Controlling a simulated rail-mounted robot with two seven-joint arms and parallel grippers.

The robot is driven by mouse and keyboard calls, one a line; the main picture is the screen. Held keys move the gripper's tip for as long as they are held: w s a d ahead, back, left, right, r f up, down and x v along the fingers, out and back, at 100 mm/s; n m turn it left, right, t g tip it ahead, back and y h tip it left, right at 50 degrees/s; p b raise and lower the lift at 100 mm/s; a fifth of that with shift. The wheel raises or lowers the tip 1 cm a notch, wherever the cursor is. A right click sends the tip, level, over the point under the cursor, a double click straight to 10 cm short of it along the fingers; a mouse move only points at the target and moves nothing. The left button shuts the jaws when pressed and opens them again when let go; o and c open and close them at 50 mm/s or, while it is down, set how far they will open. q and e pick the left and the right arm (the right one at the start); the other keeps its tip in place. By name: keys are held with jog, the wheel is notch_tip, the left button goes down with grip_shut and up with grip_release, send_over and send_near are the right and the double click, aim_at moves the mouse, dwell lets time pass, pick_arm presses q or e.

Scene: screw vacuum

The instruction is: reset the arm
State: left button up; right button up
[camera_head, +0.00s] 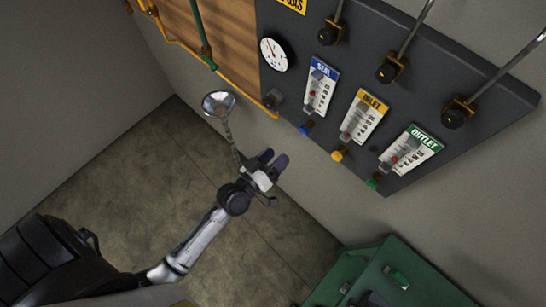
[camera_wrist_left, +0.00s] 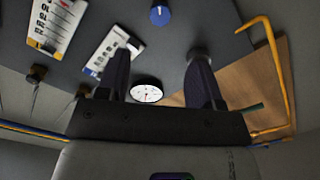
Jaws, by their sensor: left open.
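My left gripper (camera_head: 272,160) is in front of the wall below the dark panel. Its two dark fingers are apart, with nothing visible between them. In the left wrist view its fingers (camera_wrist_left: 160,65) are also spread, facing the panel, with the round gauge showing beyond the gap. My left arm (camera_head: 190,247) reaches up from the lower left, with its elbow bent. My right gripper is not in view.
The dark panel (camera_head: 340,85) holds a white gauge (camera_head: 273,54), SEAL (camera_head: 319,90), INLET (camera_head: 362,116) and OUTLET (camera_head: 410,149) meters, and several knobs. A round mirror-like disc (camera_head: 218,103) is near my gripper. Green equipment (camera_head: 330,289) stands lower right. Floor space is open.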

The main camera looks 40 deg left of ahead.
pick_arm(q)
jog(key=shift+s, duration=0.35)
dwell(0.4)
jog(key=s+d+f+m+g+h, duration=0.2)
jog(key=s+d+f+m+g, duration=0.3)
jog(key=g, duration=0.5)
jog(key=s+a+r+m+g+y+p, duration=0.1)
jog(key=s+a+r+g+y+p, duration=0.1)
jog(key=s+a+r+p, duration=0.2)
jog(key=s+a+r+m+g+y+p, duration=0.1)
jog(key=s+a+r+g+y+p, duration=0.1)
jog(key=s+a+r+p, duration=0.2)
jog(key=s+r+p, duration=0.3)
jog(key=s+r, duration=0.1)
jog(key=s, duration=0.3)
jog(key=shift+a+y, duration=0.25)
jog(key=shift+y, duration=0.05)
